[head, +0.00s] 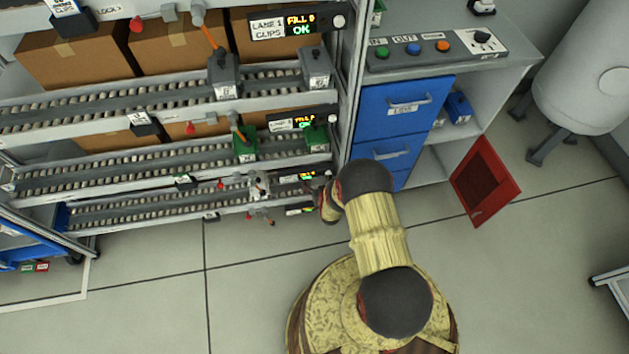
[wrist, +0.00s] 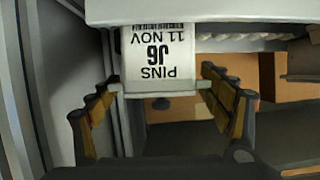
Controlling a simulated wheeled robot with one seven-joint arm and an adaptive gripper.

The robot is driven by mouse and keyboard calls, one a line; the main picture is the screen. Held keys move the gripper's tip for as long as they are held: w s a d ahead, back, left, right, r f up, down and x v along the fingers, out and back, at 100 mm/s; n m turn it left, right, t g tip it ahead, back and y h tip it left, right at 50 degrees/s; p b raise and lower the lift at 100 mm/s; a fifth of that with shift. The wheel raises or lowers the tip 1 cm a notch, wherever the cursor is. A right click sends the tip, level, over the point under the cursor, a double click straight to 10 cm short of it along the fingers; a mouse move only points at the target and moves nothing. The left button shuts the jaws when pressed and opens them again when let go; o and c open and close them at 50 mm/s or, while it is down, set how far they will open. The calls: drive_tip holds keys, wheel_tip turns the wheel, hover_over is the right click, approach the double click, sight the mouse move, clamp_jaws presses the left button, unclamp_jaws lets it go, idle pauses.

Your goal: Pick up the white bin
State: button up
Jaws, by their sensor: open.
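I cannot make out the white bin for certain there.
Cardboard boxes (head: 171,45) stand on the flow rack. Grey bins (head: 224,75) and a green bin (head: 244,144) sit on the lanes. A blue drawer cabinet (head: 400,117) and a red panel (head: 486,180) are to the right. The floor (head: 150,285) in front is clear.

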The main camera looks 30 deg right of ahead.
drive_tip(key=shift+c, duration=0.6)
drive_tip(key=c, duration=1.4)
drive_tip(key=shift+w+r, duration=0.1)
drive_tip(key=shift+c, duration=0.3)
drive_tip(key=shift+r, duration=0.1)
